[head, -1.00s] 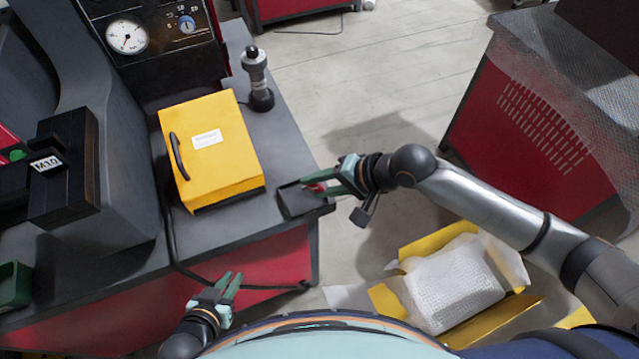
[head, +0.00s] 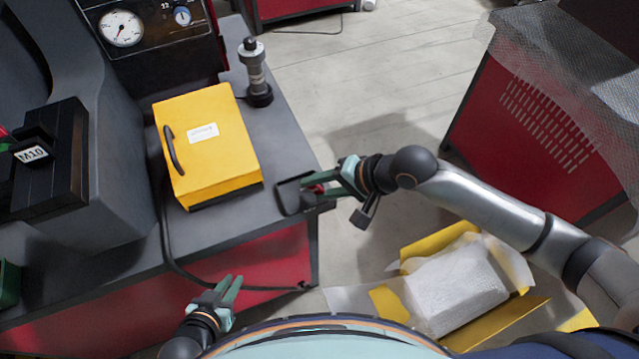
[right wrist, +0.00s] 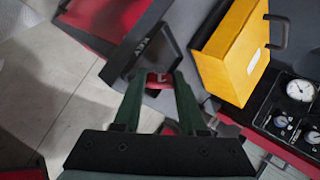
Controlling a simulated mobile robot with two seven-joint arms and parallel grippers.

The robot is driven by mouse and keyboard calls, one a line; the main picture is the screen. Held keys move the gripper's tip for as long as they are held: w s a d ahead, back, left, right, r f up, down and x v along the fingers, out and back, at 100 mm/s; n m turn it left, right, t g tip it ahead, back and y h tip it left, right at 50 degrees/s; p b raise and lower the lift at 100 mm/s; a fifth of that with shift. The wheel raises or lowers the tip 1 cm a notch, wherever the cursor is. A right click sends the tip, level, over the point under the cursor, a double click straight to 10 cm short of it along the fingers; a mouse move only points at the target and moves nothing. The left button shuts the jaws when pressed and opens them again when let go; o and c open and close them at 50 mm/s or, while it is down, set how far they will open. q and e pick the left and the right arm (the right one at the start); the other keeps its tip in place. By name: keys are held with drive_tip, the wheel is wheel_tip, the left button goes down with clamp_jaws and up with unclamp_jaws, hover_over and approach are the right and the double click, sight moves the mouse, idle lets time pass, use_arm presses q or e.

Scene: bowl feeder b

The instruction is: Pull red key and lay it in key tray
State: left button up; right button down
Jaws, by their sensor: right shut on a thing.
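The small dark key tray (head: 287,198) lies at the right front corner of the grey bench top. In the right wrist view the tray (right wrist: 133,52) shows lettering on its rim. My right gripper (head: 318,189) is over the right side of the tray, shut on the red key (right wrist: 157,79). The key shows between the fingertips in the right wrist view; whether it touches the tray I cannot tell. The fingers partly hide it in the head view. My left gripper (head: 233,284) is empty and open, in front of the bench, low in the head view.
A yellow box (head: 208,150) with a black handle stands left of the tray. A dark cylindrical device (head: 256,75) stands behind it. A black cable (head: 167,225) hangs over the bench front. An open carton (head: 455,285) with bubble wrap is on the floor at right.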

drive_tip(key=shift+f, duration=0.45)
drive_tip(key=shift+c, duration=1.9)
unclamp_jaws()
drive_tip(key=shift+f, duration=0.1)
drive_tip(key=shift+s+f, duration=0.1)
drive_tip(key=shift+s+d+f, duration=0.1)
drive_tip(key=shift+f, duration=0.05)
drive_tip(key=shift+d, duration=0.1)
drive_tip(key=p+v, duration=0.1)
drive_tip(key=v, duration=1.1)
drive_tip(key=shift+r, duration=0.65)
